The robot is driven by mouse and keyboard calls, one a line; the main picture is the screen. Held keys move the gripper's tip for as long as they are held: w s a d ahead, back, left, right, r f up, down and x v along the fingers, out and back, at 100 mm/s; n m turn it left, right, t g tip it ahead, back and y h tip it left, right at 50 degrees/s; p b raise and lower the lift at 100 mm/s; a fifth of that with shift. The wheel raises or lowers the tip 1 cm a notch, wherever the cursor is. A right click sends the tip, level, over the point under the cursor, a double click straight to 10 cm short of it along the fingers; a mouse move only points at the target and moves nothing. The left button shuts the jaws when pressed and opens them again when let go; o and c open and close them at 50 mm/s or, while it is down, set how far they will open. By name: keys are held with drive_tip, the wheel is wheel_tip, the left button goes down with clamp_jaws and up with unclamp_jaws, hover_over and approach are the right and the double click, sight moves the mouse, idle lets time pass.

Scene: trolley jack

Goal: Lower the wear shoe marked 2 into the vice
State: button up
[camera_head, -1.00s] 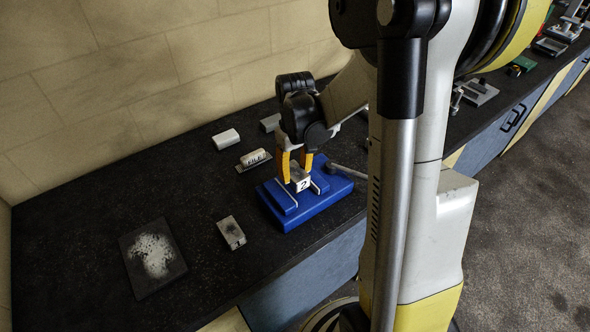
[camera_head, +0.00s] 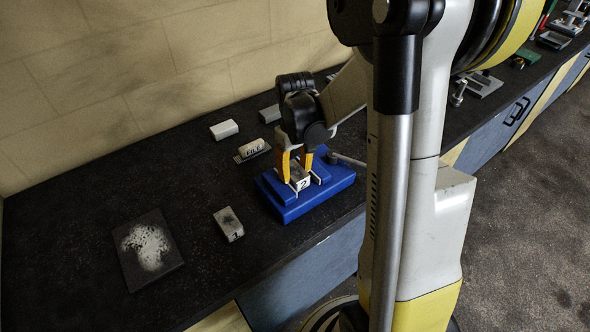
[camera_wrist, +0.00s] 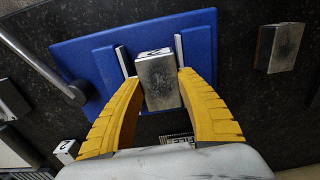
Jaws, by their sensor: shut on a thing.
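The wear shoe marked 2 (camera_head: 301,181) is a small grey block with a white number label. My gripper (camera_head: 296,176) points down over the blue vice (camera_head: 318,196) with its yellow fingers shut on the shoe's sides. In the wrist view the shoe (camera_wrist: 158,80) sits between the fingertips (camera_wrist: 157,86). It lies between the two pale jaw strips of the vice (camera_wrist: 75,55), in line with the gap. I cannot tell whether its underside touches the vice bed.
Another worn block (camera_head: 229,224) lies left of the vice and shows in the wrist view (camera_wrist: 280,47). A dark plate with white powder (camera_head: 148,248) lies further left. A FILE-labelled piece (camera_head: 252,150) and a pale block (camera_head: 224,129) lie behind. The vice handle (camera_wrist: 75,93) sticks out sideways.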

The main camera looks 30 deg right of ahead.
drive_tip(key=o, duration=1.4)
drive_tip(key=shift+r, duration=0.15)
